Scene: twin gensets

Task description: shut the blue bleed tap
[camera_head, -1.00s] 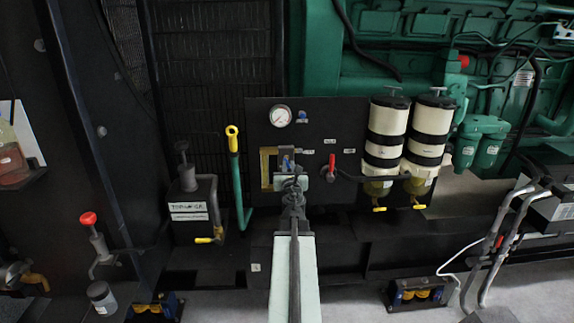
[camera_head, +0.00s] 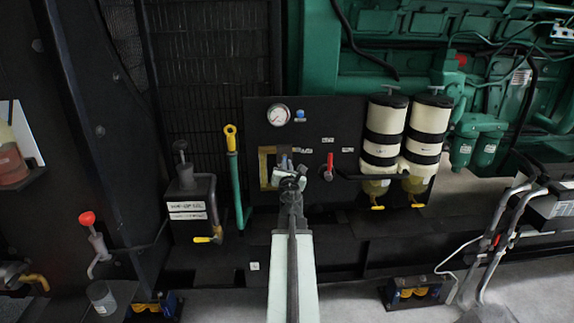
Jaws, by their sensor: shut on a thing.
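My gripper (camera_head: 290,178) is in front of the black panel (camera_head: 257,118), beside a brass-coloured bracket (camera_head: 265,168). Its jaws are shut on a small part at the panel. The part shows only as a bluish-grey piece, seemingly the blue bleed tap (camera_head: 284,160), just above and behind the jaws. The jaws and wrist hide most of it, so its handle angle cannot be told. A separate small blue fitting (camera_head: 300,114) sits higher on the panel, right of a round gauge (camera_head: 278,115), apart from my gripper.
A red-handled valve (camera_head: 330,163) is close on the right of my gripper. Two white-and-black filters (camera_head: 386,120) with yellow taps stand further right. A green pipe with a yellow top (camera_head: 232,140) rises at the left. Grey floor (camera_head: 350,300) shows below.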

